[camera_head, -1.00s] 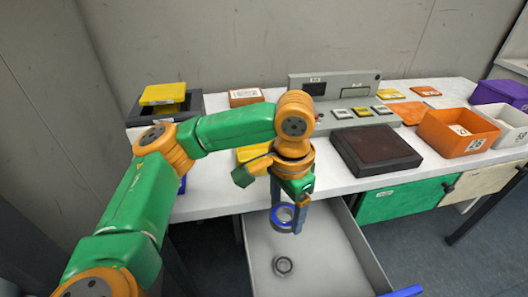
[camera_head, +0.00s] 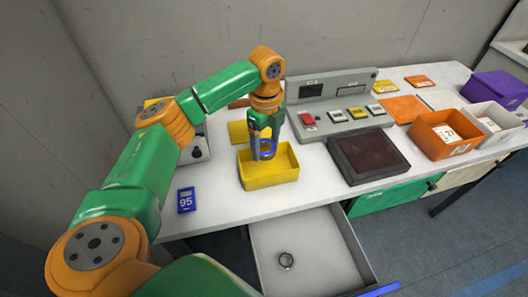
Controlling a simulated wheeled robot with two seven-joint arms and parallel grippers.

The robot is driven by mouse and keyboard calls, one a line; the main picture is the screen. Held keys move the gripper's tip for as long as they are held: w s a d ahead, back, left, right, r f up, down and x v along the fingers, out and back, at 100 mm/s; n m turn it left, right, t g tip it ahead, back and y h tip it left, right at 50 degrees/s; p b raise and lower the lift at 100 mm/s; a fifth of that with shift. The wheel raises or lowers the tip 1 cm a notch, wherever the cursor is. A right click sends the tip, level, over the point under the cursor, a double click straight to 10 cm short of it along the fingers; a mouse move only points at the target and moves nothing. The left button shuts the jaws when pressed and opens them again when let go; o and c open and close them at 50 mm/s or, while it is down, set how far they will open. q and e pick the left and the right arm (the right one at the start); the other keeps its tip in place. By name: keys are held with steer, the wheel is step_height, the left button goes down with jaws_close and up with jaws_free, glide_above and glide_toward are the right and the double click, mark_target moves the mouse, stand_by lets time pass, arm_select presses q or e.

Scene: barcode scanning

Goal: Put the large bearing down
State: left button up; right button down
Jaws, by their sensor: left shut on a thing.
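My left gripper (camera_head: 262,150) is shut on the large bearing (camera_head: 267,148), a ring with a blue face and a metal edge. It holds the bearing upright over the open yellow box (camera_head: 271,181) on the table. The bearing's lower part is near the height of the box's rim; I cannot tell whether it touches the box. My right gripper is not in view.
A dark scanner plate (camera_head: 368,156) lies right of the box, with a button panel (camera_head: 333,117) behind it. An orange bin (camera_head: 445,138), a white bin (camera_head: 494,122) and a purple bin (camera_head: 494,88) stand at the right. A blue 95 tag (camera_head: 186,200) lies at the left.

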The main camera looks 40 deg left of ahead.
mark_target(267, 172)
arm_select(q)
steer(key=f, duration=0.2)
steer(key=d+f, duration=0.1)
steer(key=f, duration=0.1)
steer(key=s+f, duration=0.1)
steer(key=f, duration=0.1)
steer(key=shift+d+f, duration=0.1)
steer(key=shift+d, duration=0.1)
steer(key=shift+w+a+f, duration=0.15)
steer(key=shift+a+f, duration=0.05)
steer(key=shift+f, duration=0.25)
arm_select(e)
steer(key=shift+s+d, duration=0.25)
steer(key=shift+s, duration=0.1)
arm_select(q)
steer(key=o, duration=1.6)
steer(key=shift+c, duration=0.2)
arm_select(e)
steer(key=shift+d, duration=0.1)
arm_select(q)
step_height(267, 172, up, 12)
steer(key=shift+r, duration=0.15)
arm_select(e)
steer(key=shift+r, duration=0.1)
